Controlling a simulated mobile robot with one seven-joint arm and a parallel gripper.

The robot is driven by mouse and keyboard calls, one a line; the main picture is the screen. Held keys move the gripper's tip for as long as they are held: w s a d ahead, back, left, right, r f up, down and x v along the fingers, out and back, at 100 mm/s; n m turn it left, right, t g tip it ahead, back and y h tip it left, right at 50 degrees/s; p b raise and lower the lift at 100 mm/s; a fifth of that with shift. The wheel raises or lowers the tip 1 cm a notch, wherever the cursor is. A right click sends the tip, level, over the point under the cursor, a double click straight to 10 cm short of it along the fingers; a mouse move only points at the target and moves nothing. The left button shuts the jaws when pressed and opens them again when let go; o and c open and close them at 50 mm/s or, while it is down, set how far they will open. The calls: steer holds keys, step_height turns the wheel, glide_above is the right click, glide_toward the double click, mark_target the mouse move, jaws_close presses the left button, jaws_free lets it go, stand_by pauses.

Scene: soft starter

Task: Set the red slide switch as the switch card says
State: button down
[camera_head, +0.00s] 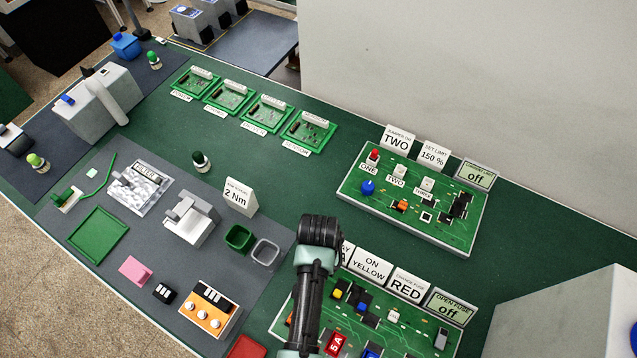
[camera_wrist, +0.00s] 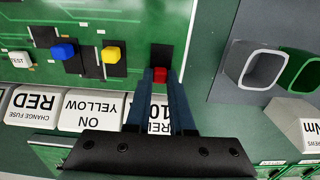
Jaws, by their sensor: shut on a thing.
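In the wrist view the red slide switch (camera_wrist: 160,73) sits in a black slot on the green board (camera_wrist: 125,20), near the slot end toward the cards. My gripper (camera_wrist: 160,80) is shut on it, with its two dark fingers reaching over the board edge. In the head view my arm hides the switch. A white card reads "ON YELLOW" (camera_head: 371,265); it also shows upside down in the wrist view (camera_wrist: 93,108). A neighbouring card (camera_wrist: 134,105) is partly behind my fingers, with "REL" and "10" readable. I cannot tell which one is the switch card.
Yellow (camera_wrist: 111,55) and blue (camera_wrist: 63,51) slide switches stand beside the red one. A "CHANGE FUSE RED" card (camera_head: 405,286) and an "OPEN FUSE off" display (camera_head: 449,307) line the board's edge. A grey bin (camera_wrist: 258,70) stands beside the board. A second board (camera_head: 450,228) lies behind.

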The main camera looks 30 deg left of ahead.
steer(key=s+p, duration=0.2)
steer(key=shift+s+r, duration=0.1)
steer(key=shift+s, duration=0.25)
steer(key=shift+a, duration=0.1)
steer(key=c, duration=0.8)
jaws_free()
steer(key=shift+o, duration=0.2)
steer(key=shift+w+r, duration=0.1)
steer(key=shift+r, duration=0.1)
step_height(320, 180, up, 12)
steer(key=b, duration=0.1)
steer(key=shift+r, duration=0.15)
